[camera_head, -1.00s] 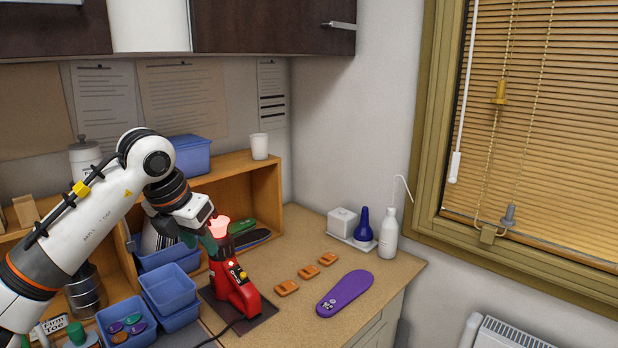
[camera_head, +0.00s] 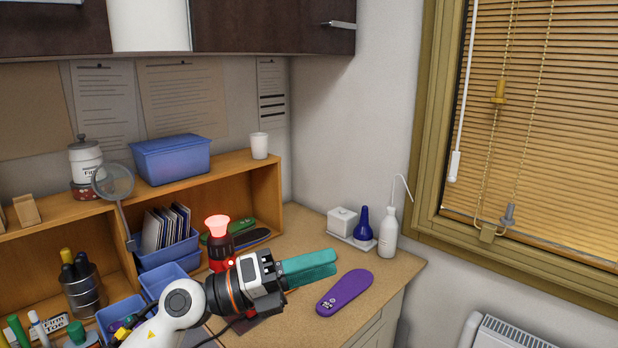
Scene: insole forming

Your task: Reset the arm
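My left arm reaches in from the bottom left. Its gripper (camera_head: 308,267) points right over the worktop, in front of the red device. The red device (camera_head: 217,255), with a pale red glowing top, stands on the worktop and is partly hidden behind my gripper. A purple insole (camera_head: 344,290) lies flat to the right of the fingertips, apart from them. My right gripper is not in view.
Blue bins (camera_head: 157,280) stand at the lower left, partly covered by my arm. A wooden shelf (camera_head: 265,190) runs behind, with a green insole (camera_head: 241,226) near it. A white bottle (camera_head: 388,238) and a blue bottle (camera_head: 363,227) stand at the back right.

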